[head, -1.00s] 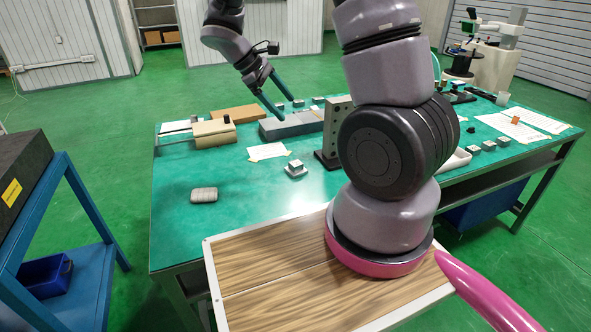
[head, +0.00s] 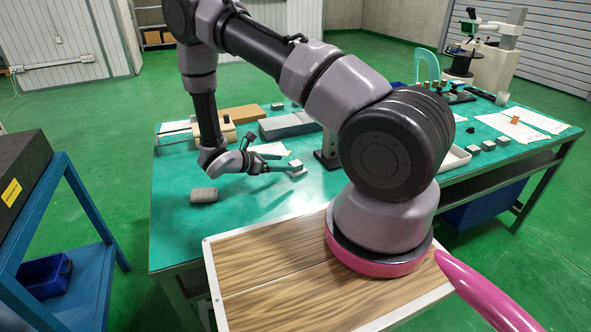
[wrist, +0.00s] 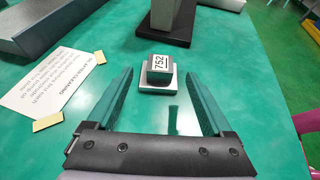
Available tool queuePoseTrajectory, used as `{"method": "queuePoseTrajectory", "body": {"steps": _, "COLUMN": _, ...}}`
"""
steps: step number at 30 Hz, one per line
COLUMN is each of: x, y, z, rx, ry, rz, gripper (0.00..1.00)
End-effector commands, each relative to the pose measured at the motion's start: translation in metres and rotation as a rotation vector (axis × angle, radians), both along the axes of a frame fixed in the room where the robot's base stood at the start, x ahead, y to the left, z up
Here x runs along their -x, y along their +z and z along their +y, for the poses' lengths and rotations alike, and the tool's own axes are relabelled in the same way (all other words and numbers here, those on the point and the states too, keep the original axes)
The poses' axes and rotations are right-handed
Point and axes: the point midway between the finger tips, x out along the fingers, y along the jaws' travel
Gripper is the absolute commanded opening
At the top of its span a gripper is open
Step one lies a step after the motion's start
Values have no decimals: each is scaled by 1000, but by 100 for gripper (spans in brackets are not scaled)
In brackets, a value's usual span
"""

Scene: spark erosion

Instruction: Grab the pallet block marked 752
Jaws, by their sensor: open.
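The pallet block marked 752 (wrist: 159,67) shows in the wrist view as a small grey block with a white number label, on a pale square base. In the head view the block (head: 296,165) stands on the green table, just right of my gripper tips. My gripper (wrist: 161,103) is open, with a teal finger on each side and nothing between them. The block is just beyond the fingertips, roughly centred between them and apart from both. In the head view my gripper (head: 282,166) is low over the table, reaching right.
A dark angle plate (head: 327,150) stands just behind the block. A taped paper sheet (wrist: 57,83) lies to its left, and a long grey slab (head: 290,125) is farther back. A grey rounded object (head: 203,195) lies near my wrist.

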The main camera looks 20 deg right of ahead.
Motion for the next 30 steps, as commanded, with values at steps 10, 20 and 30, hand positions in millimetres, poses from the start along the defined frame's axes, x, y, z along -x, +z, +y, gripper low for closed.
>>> {"method": "queuePoseTrajectory", "body": {"steps": 10, "x": -5, "y": -13, "z": -35, "rx": -1, "ry": -5, "rz": 2, "gripper": 85}}
{"method": "queuePoseTrajectory", "body": {"steps": 20, "x": -12, "y": -24, "z": -60, "rx": -2, "ry": -2, "rz": -2, "gripper": 85}}
{"method": "queuePoseTrajectory", "body": {"steps": 30, "x": -12, "y": -24, "z": -60, "rx": -2, "ry": -2, "rz": -1, "gripper": 12}}
